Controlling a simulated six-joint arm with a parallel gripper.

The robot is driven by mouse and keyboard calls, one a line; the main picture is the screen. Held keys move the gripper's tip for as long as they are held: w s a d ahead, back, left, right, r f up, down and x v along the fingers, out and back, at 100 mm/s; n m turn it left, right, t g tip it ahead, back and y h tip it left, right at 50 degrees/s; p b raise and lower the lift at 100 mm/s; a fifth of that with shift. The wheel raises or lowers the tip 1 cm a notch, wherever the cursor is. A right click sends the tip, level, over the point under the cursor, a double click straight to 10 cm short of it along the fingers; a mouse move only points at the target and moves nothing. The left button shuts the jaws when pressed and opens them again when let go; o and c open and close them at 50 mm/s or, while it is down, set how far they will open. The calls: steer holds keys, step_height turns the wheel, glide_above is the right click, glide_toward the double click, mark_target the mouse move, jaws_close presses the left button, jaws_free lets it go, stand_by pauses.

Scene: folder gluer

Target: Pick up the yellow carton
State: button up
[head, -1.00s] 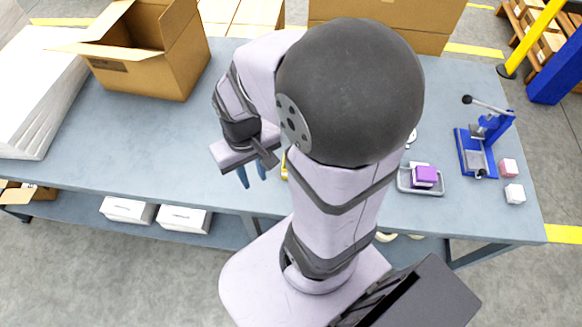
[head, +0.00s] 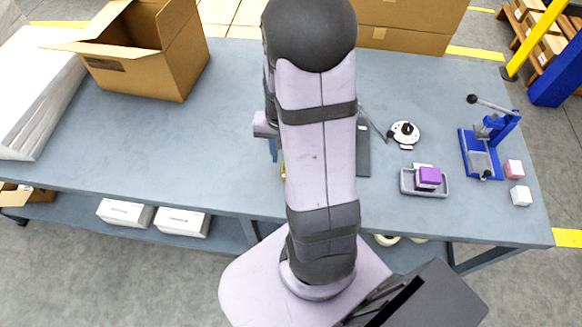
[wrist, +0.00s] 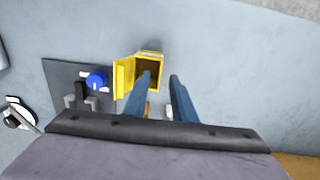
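The yellow carton (wrist: 150,57) stands on the table in the wrist view, with its open end showing a dark inside and a flap (wrist: 122,76) out to the left. In the head view only a sliver of yellow (head: 284,170) shows beside my arm. The right finger is right of the carton. In the head view my arm hides most of the gripper (head: 273,150).
A dark plate with a blue knob (wrist: 96,80) lies left of the carton in the wrist view. On the right stand a grey tray (head: 407,188) with purple and white blocks and a blue press (head: 468,160). An open cardboard box (head: 185,60) stands left. The left-middle table is clear.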

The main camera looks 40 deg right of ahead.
steer(key=shift+s+f+p, duration=0.1)
steer(key=shift+f+p, duration=0.2)
steer(key=shift+f, duration=0.4)
steer(key=shift+f+p, duration=0.3)
steer(key=shift+f, duration=1.6)
jaws_close()
